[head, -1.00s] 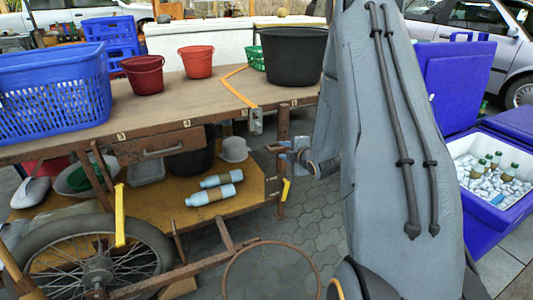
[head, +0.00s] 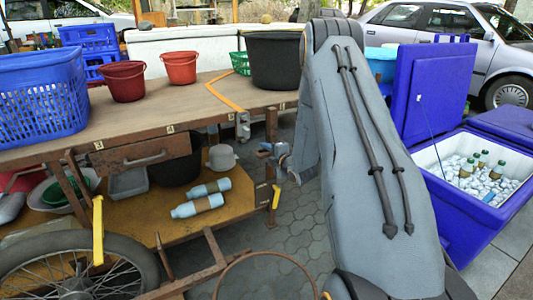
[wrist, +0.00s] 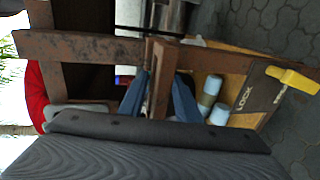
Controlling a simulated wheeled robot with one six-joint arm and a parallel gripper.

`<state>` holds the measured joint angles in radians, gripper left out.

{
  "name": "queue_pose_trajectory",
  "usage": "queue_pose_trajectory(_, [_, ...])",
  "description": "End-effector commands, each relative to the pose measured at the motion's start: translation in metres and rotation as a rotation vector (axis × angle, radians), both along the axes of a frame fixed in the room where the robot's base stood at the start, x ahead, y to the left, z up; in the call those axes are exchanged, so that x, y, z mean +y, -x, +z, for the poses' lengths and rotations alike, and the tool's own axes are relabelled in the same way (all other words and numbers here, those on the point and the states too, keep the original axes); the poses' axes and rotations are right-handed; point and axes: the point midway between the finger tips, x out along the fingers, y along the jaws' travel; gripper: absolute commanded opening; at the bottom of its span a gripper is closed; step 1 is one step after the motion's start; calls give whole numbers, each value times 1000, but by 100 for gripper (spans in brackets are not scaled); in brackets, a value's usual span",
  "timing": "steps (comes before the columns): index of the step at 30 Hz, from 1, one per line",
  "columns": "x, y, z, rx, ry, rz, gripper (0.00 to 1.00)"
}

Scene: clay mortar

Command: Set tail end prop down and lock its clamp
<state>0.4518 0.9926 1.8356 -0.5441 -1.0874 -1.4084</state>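The tail end prop (head: 271,130) is a rusty upright post at the right end of the wooden cart, beside the lower shelf. A yellow clamp lever (head: 276,196) sits low by this post. The lever (wrist: 292,78) also shows at the right of the wrist view, next to a dark plate marked LOCK (wrist: 243,98). My gripper (head: 268,149) is at the post, at mid height. In the wrist view its two blue-grey fingers (wrist: 160,100) stand either side of a brown bar. I cannot tell whether they press on it. The prop's foot is unclear.
The cart top (head: 190,108) carries a blue basket (head: 42,95), red buckets and a black tub (head: 273,60). Bottles (head: 200,205) lie on the lower shelf. A spoked wheel (head: 75,270) stands front left. A blue cooler (head: 470,215) is at right.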

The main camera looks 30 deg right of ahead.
Motion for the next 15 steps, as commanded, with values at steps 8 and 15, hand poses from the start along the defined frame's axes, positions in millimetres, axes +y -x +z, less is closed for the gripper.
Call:
queue_pose_trajectory(8, [-1,0,0,0,0,-2,22])
queue_pose_trajectory(15, [-2,0,0,0,-1,-2,0])
